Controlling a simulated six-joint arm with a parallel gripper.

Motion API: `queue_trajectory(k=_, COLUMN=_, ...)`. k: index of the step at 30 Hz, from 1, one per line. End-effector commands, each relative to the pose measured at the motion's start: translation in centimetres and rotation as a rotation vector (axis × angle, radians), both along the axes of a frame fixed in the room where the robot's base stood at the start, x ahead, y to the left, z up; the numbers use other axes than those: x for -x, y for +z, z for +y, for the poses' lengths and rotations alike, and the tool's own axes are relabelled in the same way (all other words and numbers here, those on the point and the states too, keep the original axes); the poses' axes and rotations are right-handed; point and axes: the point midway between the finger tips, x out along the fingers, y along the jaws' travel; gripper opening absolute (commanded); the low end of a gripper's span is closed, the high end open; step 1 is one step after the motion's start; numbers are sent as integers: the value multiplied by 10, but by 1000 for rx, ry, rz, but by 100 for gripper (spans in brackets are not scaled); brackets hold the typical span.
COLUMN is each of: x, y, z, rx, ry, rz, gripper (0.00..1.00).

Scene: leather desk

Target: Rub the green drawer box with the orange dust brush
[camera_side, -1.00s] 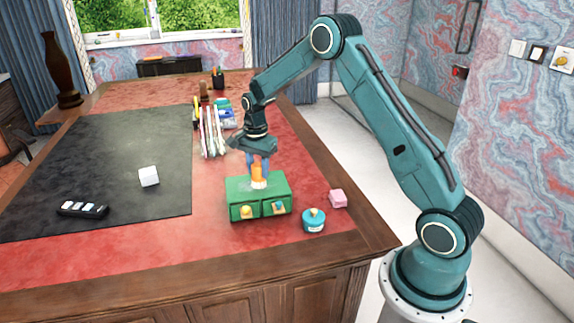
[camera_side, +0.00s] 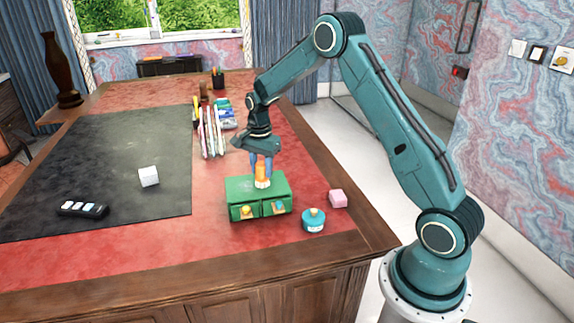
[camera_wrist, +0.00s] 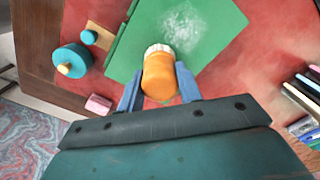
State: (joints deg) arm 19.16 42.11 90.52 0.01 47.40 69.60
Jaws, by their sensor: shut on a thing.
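The green drawer box (camera_side: 241,190) stands on the red leather near the desk's front right, with two small drawers facing front. In the wrist view its green top (camera_wrist: 205,22) carries a pale, whitish dusty patch. My gripper (camera_side: 262,168) is above the box top, shut on the orange dust brush (camera_side: 261,174). In the wrist view the brush (camera_wrist: 160,78) sits between my blue fingers with its white bristles pointing at the box top. The bristles appear at or very near the top surface, beside the pale patch; exact contact is hard to tell.
A teal round pot (camera_side: 313,221) and a pink block (camera_side: 338,198) stand right of the box. Upright books or files (camera_side: 211,132) stand behind it. A white cube (camera_side: 148,176) and a dark tray-like object (camera_side: 82,209) lie on the black mat (camera_side: 100,150), which has free room.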

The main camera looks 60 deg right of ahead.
Motion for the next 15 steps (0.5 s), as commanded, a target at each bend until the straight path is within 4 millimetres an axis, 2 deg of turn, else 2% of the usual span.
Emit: queue_trajectory(k=15, x=-35, y=0, z=33, rx=0, ry=1, rz=-1, gripper=17)
